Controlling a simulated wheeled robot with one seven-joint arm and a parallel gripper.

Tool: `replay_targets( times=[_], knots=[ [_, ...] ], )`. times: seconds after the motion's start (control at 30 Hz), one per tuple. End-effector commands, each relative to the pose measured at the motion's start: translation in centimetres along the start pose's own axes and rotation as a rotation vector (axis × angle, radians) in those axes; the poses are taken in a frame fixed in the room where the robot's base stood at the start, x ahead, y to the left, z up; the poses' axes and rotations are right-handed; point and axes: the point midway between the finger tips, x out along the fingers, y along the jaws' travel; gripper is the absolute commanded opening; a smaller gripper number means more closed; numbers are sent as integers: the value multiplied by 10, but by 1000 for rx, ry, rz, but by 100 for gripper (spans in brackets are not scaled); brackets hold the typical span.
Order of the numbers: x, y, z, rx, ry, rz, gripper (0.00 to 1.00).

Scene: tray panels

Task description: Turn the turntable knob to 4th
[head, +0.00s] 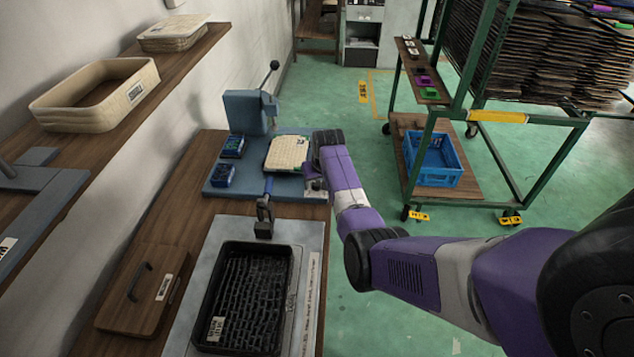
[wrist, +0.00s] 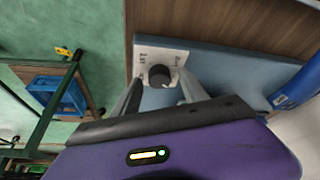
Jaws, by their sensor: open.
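The turntable knob (wrist: 159,76) is a dark round knob on a white plate (wrist: 147,53) with small position labels, seen in the wrist view. I cannot read its setting. My gripper (wrist: 156,92) is open, with one grey finger on each side of the knob; whether they touch it I cannot tell. In the head view the white plate (head: 316,195) shows at the right corner of the blue base (head: 290,187), and my purple arm hides the knob and most of the gripper. A cream panel (head: 288,153) lies on the blue base.
A blue press with a lever (head: 246,112) and small blue bins (head: 233,146) stand on the base. A black tray (head: 242,297) and a wooden lid (head: 145,290) lie nearer on the bench. A green cart with a blue crate (head: 433,159) stands to the right, across open floor.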

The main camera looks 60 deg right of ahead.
Motion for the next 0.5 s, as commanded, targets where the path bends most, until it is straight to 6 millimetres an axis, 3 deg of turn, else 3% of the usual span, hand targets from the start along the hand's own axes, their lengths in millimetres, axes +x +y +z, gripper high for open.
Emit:
replay_targets(
  times=[0.2, 0.47, 0.5],
  knots=[
    [0, 0, 0, 0, 0, 0, 52],
    [0, 0, 0, 0, 0, 0, 2],
    [0, 0, 0, 0, 0, 0, 0]
  ],
)
